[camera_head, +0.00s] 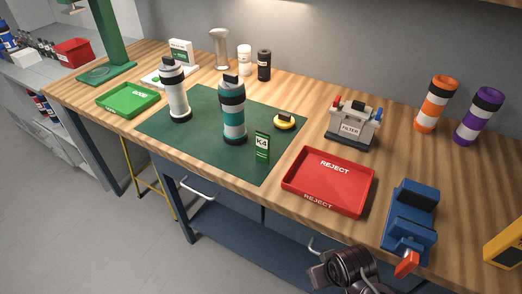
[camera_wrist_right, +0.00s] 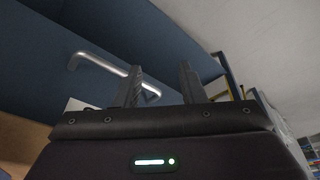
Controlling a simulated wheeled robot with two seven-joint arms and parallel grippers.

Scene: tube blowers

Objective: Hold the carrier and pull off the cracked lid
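A teal, white and black carrier (camera_head: 233,116) stands upright on the green mat (camera_head: 195,142), with a dark lid (camera_head: 231,80) on top. A white and grey carrier (camera_head: 176,95) with a dark top stands upright at the mat's left. No crack can be made out on either lid at this size. My right gripper (camera_wrist_right: 160,67) is open and empty in the right wrist view, below the worktop near a drawer handle. Part of my right arm (camera_head: 345,272) shows at the bottom of the head view, well away from both carriers. My left gripper is not in view.
A K4 card (camera_head: 262,147) and a yellow item (camera_head: 284,121) are near the teal carrier. A red REJECT tray (camera_head: 325,196), blue fixture (camera_head: 411,218) and FILTER box (camera_head: 352,128) stand right. A green tray (camera_head: 128,112) is left. Orange (camera_head: 436,104) and purple (camera_head: 478,116) tubes stand behind.

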